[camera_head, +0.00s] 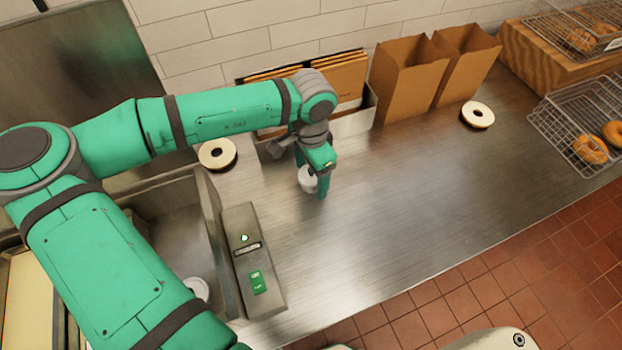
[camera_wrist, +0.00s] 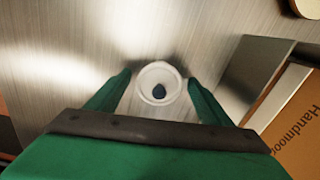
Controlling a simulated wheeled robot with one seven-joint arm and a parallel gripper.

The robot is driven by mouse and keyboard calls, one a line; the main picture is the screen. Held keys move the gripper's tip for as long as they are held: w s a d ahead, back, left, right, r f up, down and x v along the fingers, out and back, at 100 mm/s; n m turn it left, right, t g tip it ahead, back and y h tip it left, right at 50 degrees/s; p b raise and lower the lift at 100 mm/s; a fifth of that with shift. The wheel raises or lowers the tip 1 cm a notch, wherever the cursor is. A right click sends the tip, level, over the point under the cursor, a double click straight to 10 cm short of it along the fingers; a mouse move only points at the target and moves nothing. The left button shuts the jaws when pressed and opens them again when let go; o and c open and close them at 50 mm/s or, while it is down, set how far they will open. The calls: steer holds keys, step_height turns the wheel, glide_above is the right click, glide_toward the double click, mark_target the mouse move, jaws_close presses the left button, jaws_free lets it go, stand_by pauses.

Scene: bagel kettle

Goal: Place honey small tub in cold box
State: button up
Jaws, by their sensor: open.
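A small white tub (camera_head: 307,179) stands on the steel counter, partly hidden by my gripper in the head view. In the wrist view the tub (camera_wrist: 159,86) has a pale round rim and a dark blue spot in its middle. My gripper (camera_head: 318,182) points down at it. The fingers of my gripper (camera_wrist: 160,88) are open, one on each side of the tub, with a gap showing on both sides. A metal-walled well (camera_head: 205,205) is set in the counter at the left, largely behind my arm; I cannot tell if it is the cold box. A white round lid or tub (camera_head: 197,289) shows inside it.
A steel holder (camera_head: 352,125) with brown cardboard sleeves stands just behind my gripper. Two paper bags (camera_head: 408,80) stand right of it. Round pale-topped items (camera_head: 477,114) lie on the counter. Wire baskets with bagels (camera_head: 585,125) are at the right. The counter's middle is clear.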

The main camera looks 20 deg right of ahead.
steer(key=shift+f, duration=0.1)
steer(key=shift+c, duration=0.2)
steer(key=shift+w, duration=0.1)
steer(key=c, duration=0.5)
steer(key=shift+s+d, duration=0.1)
steer(key=shift+s, duration=0.1)
steer(key=c, duration=0.7)
steer(key=shift+r, duration=0.55)
step_height(320, 180, up, 2)
steer(key=shift+r, duration=0.2)
steer(key=s+a+r, duration=0.4)
steer(key=s+r, duration=0.5)
steer(key=s, duration=0.4)
steer(key=shift+s+a+r, duration=0.15)
steer(key=shift+r, duration=0.1)
